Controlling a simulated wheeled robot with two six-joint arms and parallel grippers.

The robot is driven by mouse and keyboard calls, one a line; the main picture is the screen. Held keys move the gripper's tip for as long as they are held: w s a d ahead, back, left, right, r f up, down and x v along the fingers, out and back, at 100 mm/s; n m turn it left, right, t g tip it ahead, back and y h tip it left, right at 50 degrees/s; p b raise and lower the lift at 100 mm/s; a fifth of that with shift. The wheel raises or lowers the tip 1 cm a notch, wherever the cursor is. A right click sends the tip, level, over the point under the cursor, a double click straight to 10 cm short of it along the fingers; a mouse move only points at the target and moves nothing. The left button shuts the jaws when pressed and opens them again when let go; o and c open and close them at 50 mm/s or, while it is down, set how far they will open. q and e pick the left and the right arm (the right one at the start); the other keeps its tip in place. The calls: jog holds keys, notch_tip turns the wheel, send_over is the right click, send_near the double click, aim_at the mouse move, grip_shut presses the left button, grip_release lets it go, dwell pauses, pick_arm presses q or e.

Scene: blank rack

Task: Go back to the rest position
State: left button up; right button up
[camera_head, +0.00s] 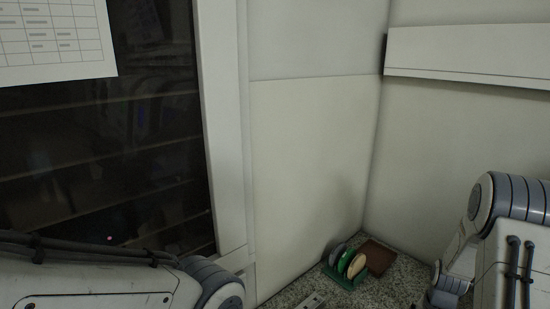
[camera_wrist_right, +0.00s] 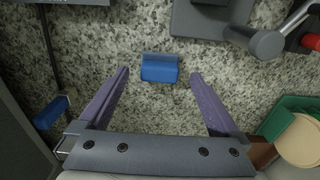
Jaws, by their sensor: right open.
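My right gripper (camera_wrist_right: 160,75) shows in the right wrist view with its two purple fingers spread apart and nothing held between them. It is over a speckled granite counter (camera_wrist_right: 150,100). A small blue block-like part (camera_wrist_right: 160,68) lies on the counter, seen between the fingertips. In the head view my right arm (camera_head: 500,240) comes in at the right edge; its fingers are not clear there. My left arm (camera_head: 90,280) crosses the lower left corner, and its gripper is out of the picture.
A green rack (camera_head: 341,278) with upright discs (camera_head: 357,266) stands by a brown block (camera_head: 378,257) in the counter corner. A dark grey device (camera_wrist_right: 212,18) and another blue part (camera_wrist_right: 52,111) lie near the right gripper. A dark glass-fronted cabinet (camera_head: 100,150) fills the left.

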jog(key=shift+f, duration=1.05)
notch_tip(320, 180, up, 11)
jog(key=b, duration=0.1)
notch_tip(320, 180, down, 13)
jog(key=shift+r+p, duration=0.15)
jog(key=shift+p, duration=0.4)
jog(key=r, duration=0.5)
jog(key=shift+s+d+r+b, duration=0.15)
jog(key=shift+s+d+b, duration=0.1)
jog(key=shift+d+b, duration=0.15)
jog(key=s+d+r+b, duration=0.2)
jog(key=s+d+r, duration=0.45)
jog(key=d, duration=0.25)
jog(key=w+a+r+n+p, duration=0.1)
jog(key=w+a+n+p, duration=0.3)
jog(key=a, duration=0.7)
jog(key=w+a+n+p, duration=0.2)
jog(key=w+a, duration=0.5)
jog(key=a, duration=0.3)
jog(key=s+a+n+p, duration=0.2)
jog(key=s+a, duration=0.1)
jog(key=a, duration=0.7)
jog(key=s+a+n+p, duration=0.2)
jog(key=s+a, duration=0.1)
jog(key=a, duration=0.7)
jog(key=shift+a, duration=0.2)
jog(key=shift+s, duration=0.1)
